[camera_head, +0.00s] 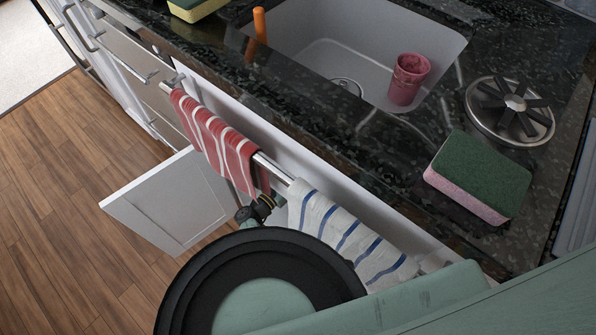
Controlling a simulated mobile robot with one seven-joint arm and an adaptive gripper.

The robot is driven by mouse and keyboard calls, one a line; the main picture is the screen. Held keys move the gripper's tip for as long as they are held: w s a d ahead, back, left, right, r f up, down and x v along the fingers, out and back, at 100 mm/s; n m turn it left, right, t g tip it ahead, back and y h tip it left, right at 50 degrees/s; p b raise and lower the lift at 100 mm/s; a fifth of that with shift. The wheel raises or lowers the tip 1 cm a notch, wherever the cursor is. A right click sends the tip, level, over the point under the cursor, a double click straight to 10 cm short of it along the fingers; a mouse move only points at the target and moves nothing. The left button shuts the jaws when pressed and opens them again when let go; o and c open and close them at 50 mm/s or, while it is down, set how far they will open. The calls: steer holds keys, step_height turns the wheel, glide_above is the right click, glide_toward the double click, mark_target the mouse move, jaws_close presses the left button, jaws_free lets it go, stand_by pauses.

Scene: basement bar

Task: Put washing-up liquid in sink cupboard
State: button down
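The sink cupboard stands open below the counter; its white door (172,202) is swung out at the left. The cupboard's inside is mostly hidden by the towels and my arm. I cannot make out any washing-up liquid bottle in view. My arm covers the lower middle of the view, in front of the cupboard. A small dark part (257,209), which looks like a piece of my gripper, shows beside the towels near the opening. The rest of my gripper is hidden, so I cannot tell whether it is open or holds anything.
A rail with a red striped towel (214,140) and a blue-striped white towel (345,235) crosses the cupboard front. Above are the sink (335,58) with a red cup (408,79), a green-pink sponge (478,175) and a round metal strainer (510,108). Wooden floor (60,215) is clear at left.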

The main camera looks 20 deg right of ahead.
steer(key=c, duration=1.3)
jaws_free()
